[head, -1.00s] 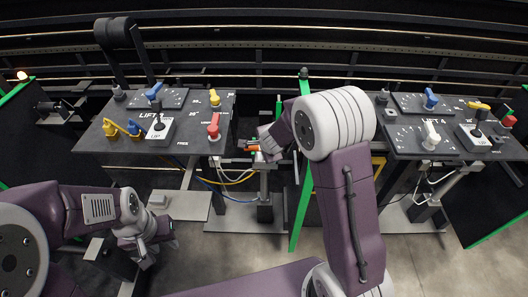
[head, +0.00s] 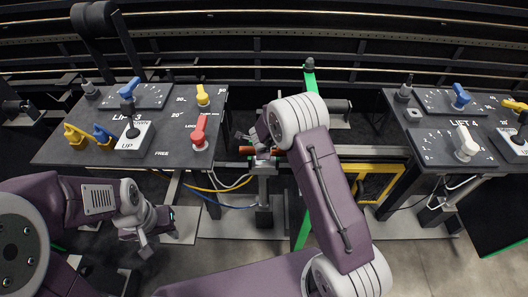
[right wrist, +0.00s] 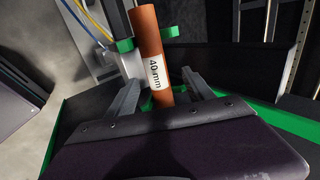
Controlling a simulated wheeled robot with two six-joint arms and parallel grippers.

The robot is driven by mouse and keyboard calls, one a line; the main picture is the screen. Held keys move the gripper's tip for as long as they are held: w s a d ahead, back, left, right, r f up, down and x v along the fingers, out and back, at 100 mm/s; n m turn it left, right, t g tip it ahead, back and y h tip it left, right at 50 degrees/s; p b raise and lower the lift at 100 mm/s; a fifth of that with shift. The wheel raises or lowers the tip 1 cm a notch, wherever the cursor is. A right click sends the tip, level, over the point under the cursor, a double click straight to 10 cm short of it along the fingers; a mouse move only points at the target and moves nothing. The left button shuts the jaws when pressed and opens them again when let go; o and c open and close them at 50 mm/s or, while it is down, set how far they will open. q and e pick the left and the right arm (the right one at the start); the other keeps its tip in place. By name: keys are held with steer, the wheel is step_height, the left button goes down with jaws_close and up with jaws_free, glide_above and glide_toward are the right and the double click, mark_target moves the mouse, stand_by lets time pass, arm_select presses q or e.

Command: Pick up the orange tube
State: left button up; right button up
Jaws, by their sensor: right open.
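The orange tube (right wrist: 149,40) carries a white "40mm" label in the right wrist view. It passes between the two fingers of my right gripper (right wrist: 162,77), which are open on either side of it. I cannot tell whether either finger touches it. In the head view the orange tube (head: 247,150) lies roughly crosswise on a grey stand between the two consoles, its middle partly hidden by my right gripper (head: 263,152). My left gripper (head: 150,230) hangs at the lower left, in front of the left console and away from the tube; its jaw gap is unclear.
The left console (head: 75,151) has several coloured knobs and levers; the right console (head: 440,150) is similar. A green post (head: 308,80) stands close behind my right arm. Yellow and blue cables (head: 228,207) hang beside the stand. Grey floor shows in front.

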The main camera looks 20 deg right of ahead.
steer(key=x, duration=0.3)
steer(key=b+x, duration=0.1)
steer(key=shift+s+a+f, duration=0.2)
steer(key=shift+a+f, duration=0.05)
steer(key=shift+f, duration=0.15)
steer(key=shift+w+f, duration=0.15)
steer(key=shift+w, duration=0.05)
steer(key=shift+s, duration=0.15)
steer(key=c, duration=0.5)
jaws_close()
steer(key=shift+r, duration=0.2)
